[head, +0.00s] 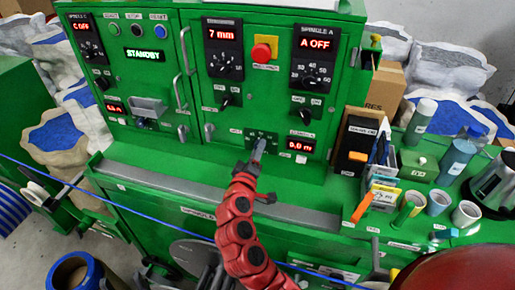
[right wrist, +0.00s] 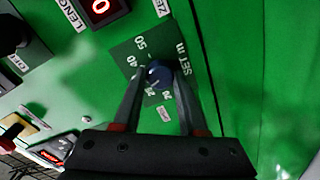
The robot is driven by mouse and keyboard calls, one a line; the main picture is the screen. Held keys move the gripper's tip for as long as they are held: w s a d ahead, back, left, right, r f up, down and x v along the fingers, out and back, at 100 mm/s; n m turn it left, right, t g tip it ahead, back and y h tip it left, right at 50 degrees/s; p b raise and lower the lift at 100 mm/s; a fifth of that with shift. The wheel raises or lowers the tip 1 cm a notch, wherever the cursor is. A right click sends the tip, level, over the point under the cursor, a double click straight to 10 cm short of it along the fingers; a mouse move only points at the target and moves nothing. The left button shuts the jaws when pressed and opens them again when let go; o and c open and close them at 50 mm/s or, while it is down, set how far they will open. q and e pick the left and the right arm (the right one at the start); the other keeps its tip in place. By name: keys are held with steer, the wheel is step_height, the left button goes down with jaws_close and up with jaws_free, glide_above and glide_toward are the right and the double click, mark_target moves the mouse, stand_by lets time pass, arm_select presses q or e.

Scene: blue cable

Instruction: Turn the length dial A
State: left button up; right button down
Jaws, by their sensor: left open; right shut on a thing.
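The length dial is a small dark blue knob (right wrist: 158,74) on a dark green plate marked "SET m" with numbers such as 40 and 50. In the head view its plate (head: 273,138) sits low on the green panel, partly hidden by my gripper. My right gripper (head: 259,146) reaches it from below, on my red arm. In the right wrist view its two fingers (right wrist: 160,82) are closed on either side of the knob. A red length display (head: 300,145) to the right of the plate reads about 0.0 m. My left gripper is not in view.
Above are a "7 mm" dial (head: 225,68), a red stop button (head: 264,50) and a "Spindle A" dial (head: 313,72) showing "A OFF". A grey ledge (head: 230,202) runs below the panel. Bottles and cups (head: 438,200) crowd the right. A blue cable (head: 150,208) crosses in front.

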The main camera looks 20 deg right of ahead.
steer(key=n+p, duration=0.4)
steer(key=n, duration=0.8)
steer(key=shift+p, duration=0.3)
steer(key=shift+n, duration=0.3)
steer(key=shift+c, duration=2.3)
jaws_free()
steer(key=b+v, duration=0.4)
steer(key=v, duration=1.3)
steer(key=shift+a, duration=0.45)
